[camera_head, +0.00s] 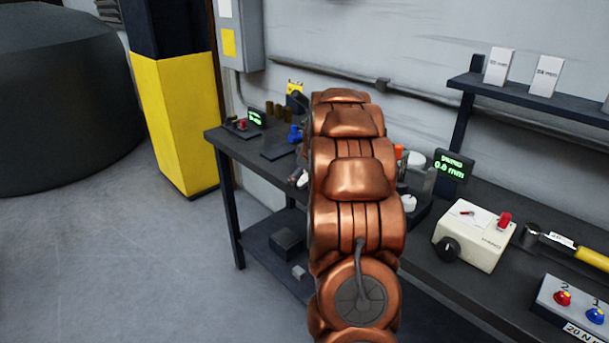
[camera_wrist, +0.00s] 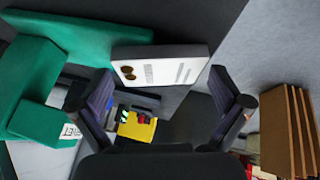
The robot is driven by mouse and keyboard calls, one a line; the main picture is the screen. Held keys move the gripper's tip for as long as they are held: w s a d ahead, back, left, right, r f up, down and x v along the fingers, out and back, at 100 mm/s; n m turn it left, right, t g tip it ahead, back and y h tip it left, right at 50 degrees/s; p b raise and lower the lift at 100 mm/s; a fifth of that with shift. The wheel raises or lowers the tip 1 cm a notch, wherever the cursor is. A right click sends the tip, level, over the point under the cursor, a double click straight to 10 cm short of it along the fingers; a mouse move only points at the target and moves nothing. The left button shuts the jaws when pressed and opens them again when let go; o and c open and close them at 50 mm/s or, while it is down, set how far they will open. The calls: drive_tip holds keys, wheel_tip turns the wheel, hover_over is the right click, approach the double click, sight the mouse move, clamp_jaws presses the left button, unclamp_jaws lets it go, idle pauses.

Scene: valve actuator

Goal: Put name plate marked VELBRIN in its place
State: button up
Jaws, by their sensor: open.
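My gripper (camera_wrist: 165,108) shows in the wrist view with its two dark fingers spread apart. The space between the fingertips holds nothing that I can see. A white plate-like piece (camera_wrist: 160,66) with two brown round spots and small print lies beyond the fingertips; its print is too small to read. A green block-like body (camera_wrist: 75,40) is to its left, with a white label low on it. I cannot make out the word VELBRIN in either view. In the head view my copper arm covers the middle of the bench, and my gripper is hidden.
The dark bench (camera_head: 435,255) runs along the wall. On it stand a green-lit display (camera_head: 453,165), a cream box (camera_head: 475,238) with a black knob, and a yellow-handled tool (camera_head: 592,258). A yellow-black pillar (camera_head: 178,120) stands left.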

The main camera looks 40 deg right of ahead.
drive_tip(key=shift+w+d+f, duration=0.1)
drive_tip(key=shift+w+f, duration=0.1)
drive_tip(key=shift+f, duration=0.05)
drive_tip(key=shift+c, duration=0.3)
drive_tip(key=c, duration=1)
drive_tip(key=shift+r, duration=0.1)
